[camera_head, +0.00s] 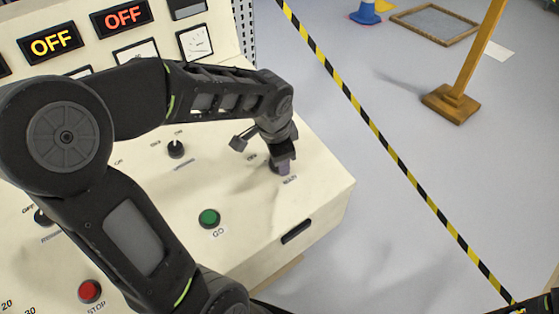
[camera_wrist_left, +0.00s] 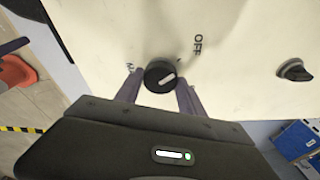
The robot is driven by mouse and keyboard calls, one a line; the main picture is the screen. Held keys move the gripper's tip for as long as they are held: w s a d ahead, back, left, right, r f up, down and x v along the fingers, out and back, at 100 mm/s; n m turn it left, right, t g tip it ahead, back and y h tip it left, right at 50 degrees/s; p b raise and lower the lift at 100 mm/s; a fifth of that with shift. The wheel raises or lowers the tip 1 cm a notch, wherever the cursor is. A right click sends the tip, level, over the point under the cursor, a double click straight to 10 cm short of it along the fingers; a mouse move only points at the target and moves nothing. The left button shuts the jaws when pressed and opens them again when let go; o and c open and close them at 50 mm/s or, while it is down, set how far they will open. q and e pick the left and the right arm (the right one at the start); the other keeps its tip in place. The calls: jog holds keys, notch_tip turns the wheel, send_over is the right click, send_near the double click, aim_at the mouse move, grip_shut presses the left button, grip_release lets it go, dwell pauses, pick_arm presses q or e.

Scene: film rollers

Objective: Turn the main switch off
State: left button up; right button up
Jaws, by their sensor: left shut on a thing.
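A round black rotary knob (camera_wrist_left: 160,76) with a white pointer mark sits on the cream panel (camera_wrist_left: 235,25). In the left wrist view it is between the two fingers of my left gripper (camera_wrist_left: 158,93), which is shut on it. An OFF label (camera_wrist_left: 197,44) is printed beside the knob; another label on its other side is partly covered by a finger. In the head view my left gripper (camera_head: 283,167) reaches down to the panel's right end, and it hides the knob there.
Another black knob (camera_head: 176,149), a green GO button (camera_head: 209,218) and a red STOP button (camera_head: 90,291) are on the panel. Two displays read OFF (camera_head: 53,44). Yellow-black tape (camera_head: 375,128) crosses the open floor, with a wooden post (camera_head: 470,65) beyond.

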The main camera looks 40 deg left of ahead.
dwell(0.3)
pick_arm(q)
jog(key=o, duration=1.4)
jog(key=shift+c, duration=0.2)
jog(key=shift+r, duration=0.1)
jog(key=v, duration=0.7)
jog(key=shift+s+d+r, duration=0.1)
jog(key=shift+r, duration=0.25)
